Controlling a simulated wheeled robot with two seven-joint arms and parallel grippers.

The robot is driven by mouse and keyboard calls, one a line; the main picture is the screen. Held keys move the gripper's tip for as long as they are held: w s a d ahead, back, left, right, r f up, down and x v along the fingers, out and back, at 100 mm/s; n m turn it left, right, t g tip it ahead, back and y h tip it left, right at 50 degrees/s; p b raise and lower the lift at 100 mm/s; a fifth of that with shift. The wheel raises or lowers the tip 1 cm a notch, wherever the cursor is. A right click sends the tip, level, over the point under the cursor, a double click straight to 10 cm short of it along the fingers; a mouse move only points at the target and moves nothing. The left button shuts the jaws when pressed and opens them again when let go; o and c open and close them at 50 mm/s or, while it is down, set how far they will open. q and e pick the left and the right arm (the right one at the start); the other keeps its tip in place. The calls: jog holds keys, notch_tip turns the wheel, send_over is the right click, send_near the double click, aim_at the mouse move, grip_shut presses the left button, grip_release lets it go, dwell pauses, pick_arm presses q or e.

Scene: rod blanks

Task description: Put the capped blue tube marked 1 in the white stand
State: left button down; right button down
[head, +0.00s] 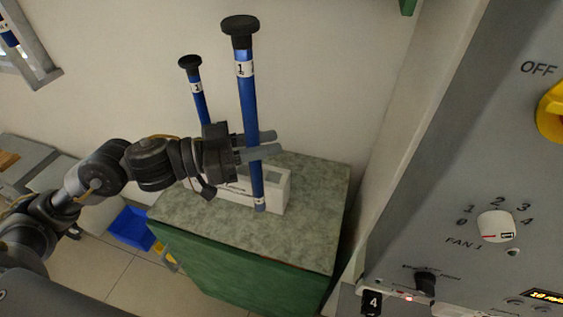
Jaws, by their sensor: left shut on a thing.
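A long blue tube (248,105) with a black cap and a white label marked 1 stands nearly upright in my left gripper (272,142). The gripper's fingers are shut on it around its lower half. The white stand (279,195) is a box with openings in its top, on the green cabinet. The held tube's lower end shows in front of the stand's front face, so it appears outside the openings. A second black-capped blue tube (200,105), also marked 1, rises behind my gripper. Its lower end is hidden, so I cannot tell whether it is in the stand. My right gripper is not in view.
The green cabinet (312,215) has a speckled top with free room right of the stand. A grey control panel (440,170) with knobs fills the right side. A blue bin (130,228) is at lower left. A wall is behind.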

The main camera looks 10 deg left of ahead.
pick_arm(q)
jog(key=w+p, duration=0.2)
jog(key=w, duration=0.8)
notch_tip(320, 180, down, 11)
jog(key=p, duration=0.2)
jog(key=shift+w+d+f+p, duration=0.2)
jog(key=shift+w+d+p, duration=0.15)
jog(key=shift+f, duration=0.15)
jog(key=c, duration=1.2)
grip_release()
jog(key=shift+c, duration=0.2)
